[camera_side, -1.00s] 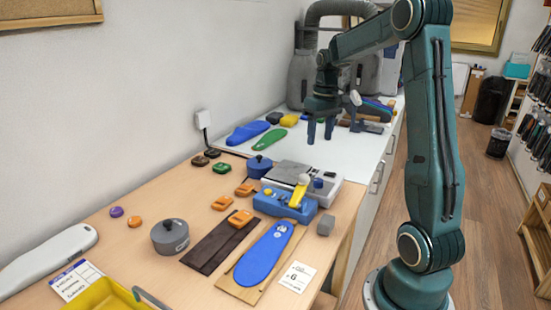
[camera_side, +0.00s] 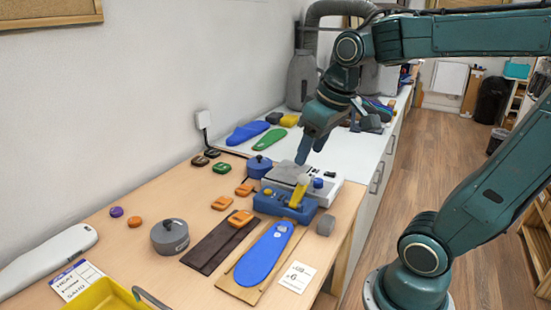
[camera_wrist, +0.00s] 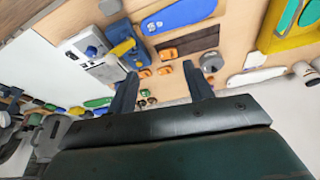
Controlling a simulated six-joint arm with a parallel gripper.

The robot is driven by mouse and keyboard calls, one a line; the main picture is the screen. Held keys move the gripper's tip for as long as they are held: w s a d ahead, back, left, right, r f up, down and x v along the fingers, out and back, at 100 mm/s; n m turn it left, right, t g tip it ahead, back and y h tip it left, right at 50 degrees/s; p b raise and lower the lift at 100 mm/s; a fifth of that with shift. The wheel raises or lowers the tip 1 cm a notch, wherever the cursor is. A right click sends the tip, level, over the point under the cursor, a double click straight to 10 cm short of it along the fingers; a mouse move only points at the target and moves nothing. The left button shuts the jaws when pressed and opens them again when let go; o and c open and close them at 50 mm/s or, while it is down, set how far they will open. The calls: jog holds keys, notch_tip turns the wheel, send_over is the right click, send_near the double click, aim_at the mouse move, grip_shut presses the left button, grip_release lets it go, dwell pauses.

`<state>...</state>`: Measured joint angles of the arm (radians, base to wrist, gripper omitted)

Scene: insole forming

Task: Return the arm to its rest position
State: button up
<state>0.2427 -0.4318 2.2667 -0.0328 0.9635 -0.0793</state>
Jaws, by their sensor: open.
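My gripper (camera_side: 308,150) hangs above the far part of the workbench in the side view, over the grey press-like machine (camera_side: 300,172). Its fingers point down and slightly left. In the wrist view my gripper (camera_wrist: 163,90) shows two fingers spread wide apart with nothing between them but the bench below. It is open and empty. A blue insole (camera_side: 264,254) lies on a wooden board at the bench front, also visible in the wrist view (camera_wrist: 180,14).
A blue fixture with a yellow lever (camera_side: 287,203) stands beside the machine. A grey lidded pot (camera_side: 170,236), orange blocks (camera_side: 240,218) and a yellow tray (camera_side: 105,296) are on the bench. Blue and green insoles (camera_side: 268,139) lie on the white counter behind.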

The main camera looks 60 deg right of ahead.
jog(key=s+a+f+n+t, duration=0.1)
jog(key=s+a+f, duration=0.1)
jog(key=s+a, duration=0.3)
jog(key=shift+s+a+n+t+y, duration=0.2)
jog(key=shift+s+n+t+y, duration=0.15)
jog(key=shift+s, duration=0.4)
